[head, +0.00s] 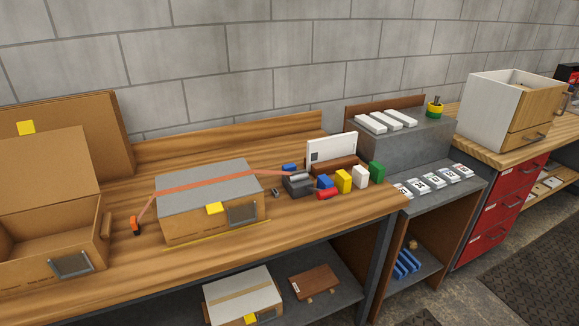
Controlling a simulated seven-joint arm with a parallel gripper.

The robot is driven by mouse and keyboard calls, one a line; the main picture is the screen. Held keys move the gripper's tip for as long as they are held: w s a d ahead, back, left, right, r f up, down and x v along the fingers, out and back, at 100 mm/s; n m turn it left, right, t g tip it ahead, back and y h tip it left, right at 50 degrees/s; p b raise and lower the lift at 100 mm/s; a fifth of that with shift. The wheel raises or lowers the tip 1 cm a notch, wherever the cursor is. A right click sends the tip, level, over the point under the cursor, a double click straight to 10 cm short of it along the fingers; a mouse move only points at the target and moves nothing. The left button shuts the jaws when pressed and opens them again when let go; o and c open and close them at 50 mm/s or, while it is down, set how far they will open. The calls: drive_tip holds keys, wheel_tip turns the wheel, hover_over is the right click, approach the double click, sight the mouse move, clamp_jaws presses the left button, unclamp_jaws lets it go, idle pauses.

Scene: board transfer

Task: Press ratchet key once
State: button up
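An orange strap (205,184) runs over the grey top of a cardboard box (172,226) on the wooden bench. Its right end reaches a dark grey ratchet-like device (297,186) with a lighter grey bar on top. I cannot make out a separate key on it at this size. The strap's left end goes down to a small orange hook (135,226) on the bench. My gripper is not in view.
Blue, yellow (343,181), white, green (377,172) and red blocks crowd the device's right side, before a white panel (332,149). An open carton (45,243) stands at left. Bench wood (300,225) in front is clear. Numbered tiles (420,184) lie on the grey shelf at right.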

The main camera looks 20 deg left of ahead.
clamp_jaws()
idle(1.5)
